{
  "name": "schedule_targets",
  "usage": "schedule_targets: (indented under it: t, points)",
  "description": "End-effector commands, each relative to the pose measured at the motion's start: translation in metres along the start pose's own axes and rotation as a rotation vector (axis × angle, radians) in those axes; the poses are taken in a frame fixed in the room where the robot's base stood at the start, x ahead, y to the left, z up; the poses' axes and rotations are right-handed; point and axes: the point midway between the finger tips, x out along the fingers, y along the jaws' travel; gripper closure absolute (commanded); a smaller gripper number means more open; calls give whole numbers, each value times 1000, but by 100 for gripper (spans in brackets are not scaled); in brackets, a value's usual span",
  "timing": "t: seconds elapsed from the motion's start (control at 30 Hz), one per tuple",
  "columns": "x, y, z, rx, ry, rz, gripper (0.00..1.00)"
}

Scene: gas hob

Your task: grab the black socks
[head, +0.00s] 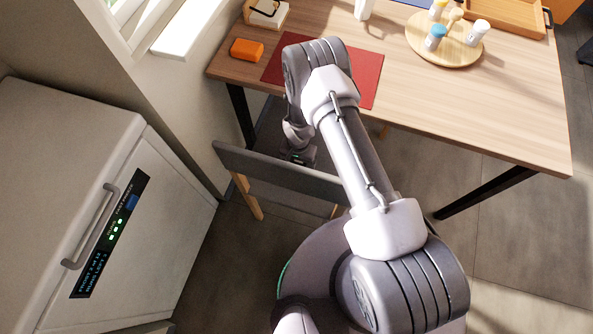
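I cannot make out any black socks in the head view; my arm and the chair back hide part of the scene. My gripper (299,157) hangs at the end of my folded arm, in front of the table edge and just above the grey chair back. It is small, dark and partly hidden, so I cannot tell whether its fingers are open or shut. I see nothing clearly held in it.
A chair (275,172) stands at the wooden table (480,110). On the table are a red mat (367,75), an orange object (247,49), a round tray (457,58) with several containers, and a wooden tray (505,14). A white appliance (150,235) stands left. Floor at right is clear.

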Motion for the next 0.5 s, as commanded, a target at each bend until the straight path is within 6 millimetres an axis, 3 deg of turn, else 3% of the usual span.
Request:
schedule_targets:
  t: [0.1, 0.4, 0.5]
  points:
    - [-3, 0, 0, 0, 1, 0, 22]
    - [-3, 0, 0, 0, 0, 0, 81]
    - [-3, 0, 0, 0, 1, 0, 85]
